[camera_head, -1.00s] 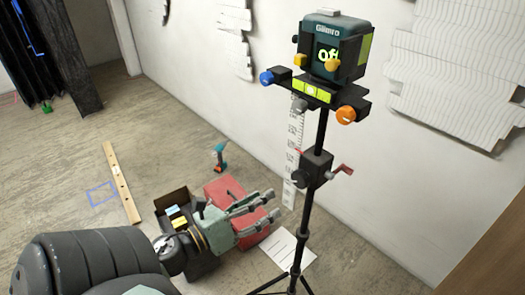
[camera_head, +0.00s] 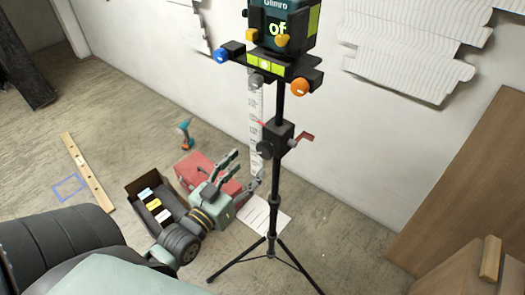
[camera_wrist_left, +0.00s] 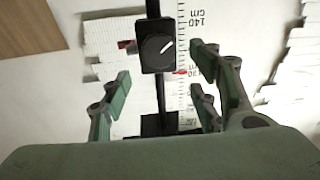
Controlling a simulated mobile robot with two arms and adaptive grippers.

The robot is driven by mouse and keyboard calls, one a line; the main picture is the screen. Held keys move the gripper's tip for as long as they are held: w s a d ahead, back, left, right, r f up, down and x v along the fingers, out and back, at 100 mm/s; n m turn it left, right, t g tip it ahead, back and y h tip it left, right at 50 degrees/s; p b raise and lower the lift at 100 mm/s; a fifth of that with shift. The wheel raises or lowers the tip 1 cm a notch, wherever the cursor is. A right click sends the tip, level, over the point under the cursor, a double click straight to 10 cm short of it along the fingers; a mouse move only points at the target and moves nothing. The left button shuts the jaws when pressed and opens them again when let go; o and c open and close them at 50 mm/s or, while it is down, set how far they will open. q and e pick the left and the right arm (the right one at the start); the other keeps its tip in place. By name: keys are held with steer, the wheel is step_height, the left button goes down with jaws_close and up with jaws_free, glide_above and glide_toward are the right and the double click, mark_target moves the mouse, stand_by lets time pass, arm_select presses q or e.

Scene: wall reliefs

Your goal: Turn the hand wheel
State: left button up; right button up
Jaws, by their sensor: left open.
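A dark round knob (camera_head: 265,150), the likely hand wheel, sits on the side of a black box (camera_head: 284,142) clamped on a tripod pole. In the left wrist view the knob (camera_wrist_left: 158,48) faces me with a white line slanting up to the right. A red crank (camera_head: 303,138) sticks out on the box's other side. My left gripper (camera_head: 246,168) is open and empty, below and left of the knob. In the left wrist view its fingers (camera_wrist_left: 160,75) are spread, with the box showing between them and apart from them. My right gripper is out of view.
The tripod (camera_head: 270,250) carries a level-like device (camera_head: 282,38) with blue and orange knobs. A measuring staff (camera_head: 255,108) stands behind the pole. A dark open box (camera_head: 135,190) and a red case (camera_head: 188,172) lie on the floor. Wooden panels (camera_head: 470,180) stand at right.

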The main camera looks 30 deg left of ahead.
mark_target(264, 153)
arm_select(q)
steer(key=shift+n, duration=0.7)
steer(key=w, duration=0.4)
steer(key=w+p, duration=0.1)
steer(key=w, duration=0.3)
steer(key=shift+d+f+p, duration=0.2)
steer(key=shift+p, duration=0.1)
steer(key=shift+s, duration=0.1)
steer(key=c, duration=1.1)
